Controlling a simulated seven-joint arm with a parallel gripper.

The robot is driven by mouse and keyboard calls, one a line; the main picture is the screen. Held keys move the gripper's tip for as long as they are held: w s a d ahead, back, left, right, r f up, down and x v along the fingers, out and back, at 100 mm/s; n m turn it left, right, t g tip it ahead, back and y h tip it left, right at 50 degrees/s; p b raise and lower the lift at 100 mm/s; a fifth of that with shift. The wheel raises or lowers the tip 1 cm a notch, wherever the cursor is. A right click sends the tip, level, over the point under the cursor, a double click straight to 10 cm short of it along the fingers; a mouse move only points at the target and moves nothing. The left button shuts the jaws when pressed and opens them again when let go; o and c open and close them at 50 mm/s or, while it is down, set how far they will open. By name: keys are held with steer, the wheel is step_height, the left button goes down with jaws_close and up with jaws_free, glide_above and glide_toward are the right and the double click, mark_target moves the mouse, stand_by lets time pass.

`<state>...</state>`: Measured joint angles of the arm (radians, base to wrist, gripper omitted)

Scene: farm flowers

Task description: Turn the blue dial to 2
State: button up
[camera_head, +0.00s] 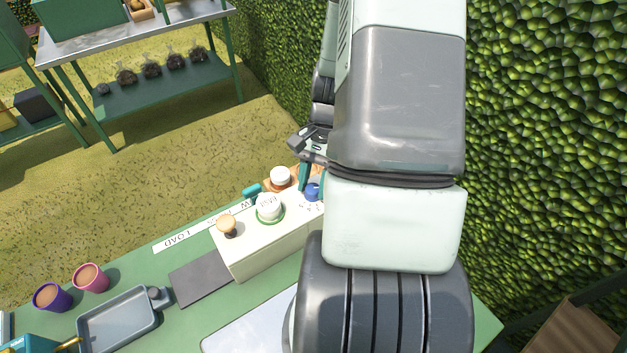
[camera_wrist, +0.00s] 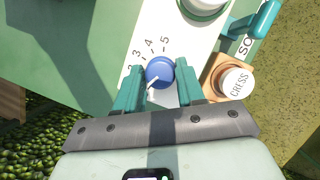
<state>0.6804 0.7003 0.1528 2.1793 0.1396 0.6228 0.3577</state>
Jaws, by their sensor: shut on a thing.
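The blue dial (camera_wrist: 160,70) sits on the white top of a control box (camera_head: 268,245). It also shows in the head view (camera_head: 312,191), partly behind my arm. Numbers 5, 4, 3 and a partly covered 2 curve around its upper left side in the wrist view. A white pointer line on the dial points to the lower left, past the 2, toward my left finger. Any lower number there is hidden. My gripper (camera_wrist: 159,82) has its two teal fingers on either side of the dial and is shut on it. It shows in the head view (camera_head: 307,178) too.
A white round button (camera_head: 269,206), a tan knob (camera_head: 227,226) and a white CRESS jar (camera_wrist: 236,82) stand near the dial. A grey tray (camera_head: 118,322) and two cups (camera_head: 90,278) are on the green table at left. A hedge (camera_head: 550,130) rises at right.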

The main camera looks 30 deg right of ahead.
steer(key=m+t, duration=0.1)
steer(key=m, duration=0.3)
steer(key=shift+s+d+m+t, duration=0.1)
steer(key=shift+m+t, duration=0.2)
steer(key=shift+t, duration=0.1)
steer(key=m, duration=0.2)
steer(key=m+t, duration=0.1)
steer(key=m, duration=0.1)
steer(key=shift+s+t, duration=0.1)
steer(key=shift+t, duration=0.2)
steer(key=shift+m, duration=0.3)
steer(key=o, duration=1)
steer(key=shift+r, duration=0.1)
steer(key=v, duration=1)
steer(key=shift+d+r, duration=0.25)
